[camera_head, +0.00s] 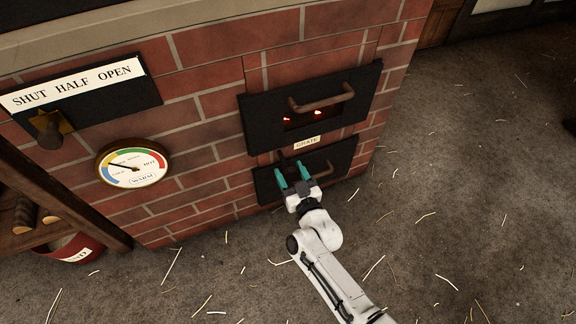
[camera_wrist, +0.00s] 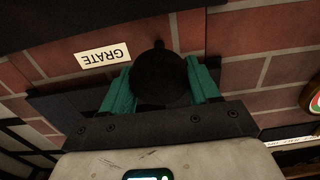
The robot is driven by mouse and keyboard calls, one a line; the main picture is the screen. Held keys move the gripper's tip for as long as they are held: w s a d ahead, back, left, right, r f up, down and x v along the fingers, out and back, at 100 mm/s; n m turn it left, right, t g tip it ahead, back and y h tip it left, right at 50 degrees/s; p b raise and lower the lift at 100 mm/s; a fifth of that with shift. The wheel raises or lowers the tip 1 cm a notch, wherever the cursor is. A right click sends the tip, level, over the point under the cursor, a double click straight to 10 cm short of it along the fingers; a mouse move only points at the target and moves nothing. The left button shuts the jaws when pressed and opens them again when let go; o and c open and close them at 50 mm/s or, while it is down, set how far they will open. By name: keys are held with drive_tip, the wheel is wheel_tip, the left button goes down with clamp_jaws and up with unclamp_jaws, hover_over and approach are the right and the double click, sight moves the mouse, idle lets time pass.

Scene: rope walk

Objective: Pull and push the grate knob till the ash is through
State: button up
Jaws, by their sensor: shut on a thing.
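The grate knob (camera_wrist: 160,78) is a dark round knob, seen close in the wrist view below the small GRATE label (camera_head: 307,142). My gripper (camera_head: 293,174) has its teal fingers on either side of the knob and is shut on it. In the head view the fingers hide most of the knob. The black lower door (camera_head: 337,164) lies behind it in the brick front. Above the label is a black fire door (camera_head: 268,112) with a bar handle (camera_head: 322,103) and a dark slot showing small red glows. No ash can be made out.
A dial (camera_head: 133,165) marked WARM has its needle toward the left. A SHUT HALF OPEN plate (camera_head: 75,86) has a dark knob (camera_head: 49,133) under its left end. A red bucket (camera_head: 82,249) stands by a wooden shelf. The straw-strewn floor (camera_head: 440,230) is open to the right.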

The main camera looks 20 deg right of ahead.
drive_tip(key=s+p, duration=0.1)
drive_tip(key=s, duration=0.3)
drive_tip(key=shift+s, duration=0.15)
drive_tip(key=o, duration=1.4)
drive_tip(key=shift+o, duration=0.2)
drive_tip(key=s+p, duration=0.3)
drive_tip(key=s, duration=0.7)
drive_tip(key=shift+s, duration=0.4)
